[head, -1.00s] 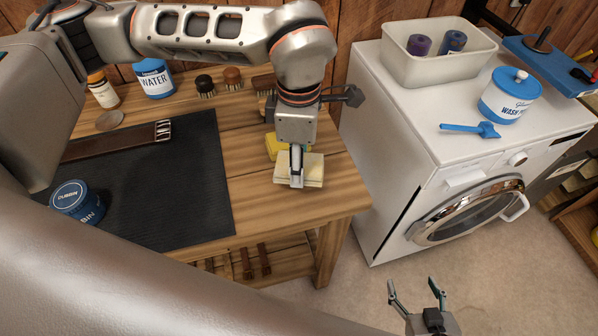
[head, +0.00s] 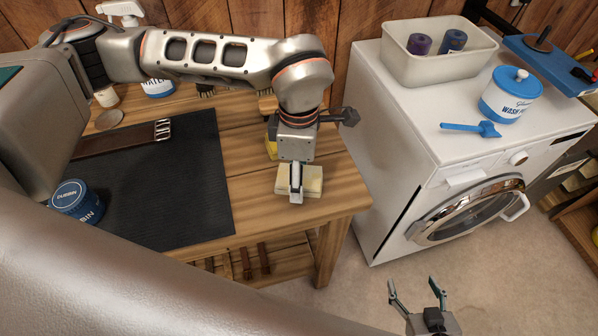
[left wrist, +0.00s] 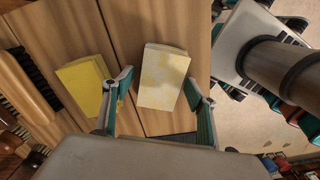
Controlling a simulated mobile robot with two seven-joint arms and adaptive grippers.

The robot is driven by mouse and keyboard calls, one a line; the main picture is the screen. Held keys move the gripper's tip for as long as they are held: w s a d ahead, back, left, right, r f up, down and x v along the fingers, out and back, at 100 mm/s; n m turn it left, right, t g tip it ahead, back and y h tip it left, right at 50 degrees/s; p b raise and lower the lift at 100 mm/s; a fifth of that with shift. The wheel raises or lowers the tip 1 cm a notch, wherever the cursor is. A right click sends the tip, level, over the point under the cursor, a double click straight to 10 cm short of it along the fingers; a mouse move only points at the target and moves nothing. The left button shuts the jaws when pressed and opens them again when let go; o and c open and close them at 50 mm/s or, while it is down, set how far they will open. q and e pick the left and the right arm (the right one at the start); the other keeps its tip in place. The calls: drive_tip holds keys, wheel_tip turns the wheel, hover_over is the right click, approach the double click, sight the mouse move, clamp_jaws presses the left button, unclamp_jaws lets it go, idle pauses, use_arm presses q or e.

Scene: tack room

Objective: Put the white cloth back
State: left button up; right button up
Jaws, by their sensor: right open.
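The white cloth (head: 313,184) is a pale, cream-white folded block with yellowish patches, near the front right corner of the wooden table. In the left wrist view the cloth (left wrist: 163,78) lies flat on the boards. My left gripper (head: 297,197) points down at it. In the left wrist view my left gripper (left wrist: 160,78) is open, its fingers on either side of the cloth with a gap visible at the left side. My right gripper (head: 417,287) is open and empty over the floor, at the bottom of the head view.
A yellow folded block (left wrist: 86,88) lies just beside the cloth. A black mat (head: 180,195) with a strap and a blue tin (head: 77,201) covers the table's left. A white washing machine (head: 400,130) stands at the right, with a bin (head: 400,68) and a blue-lidded tub (head: 509,97) on it.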

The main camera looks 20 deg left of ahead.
use_arm(q)
wheel_tip(320, 180, up, 12)
drive_tip(key=shift+r, duration=0.2)
idle(0.4)
drive_tip(key=shift+s+f, duration=0.1)
idle(0.4)
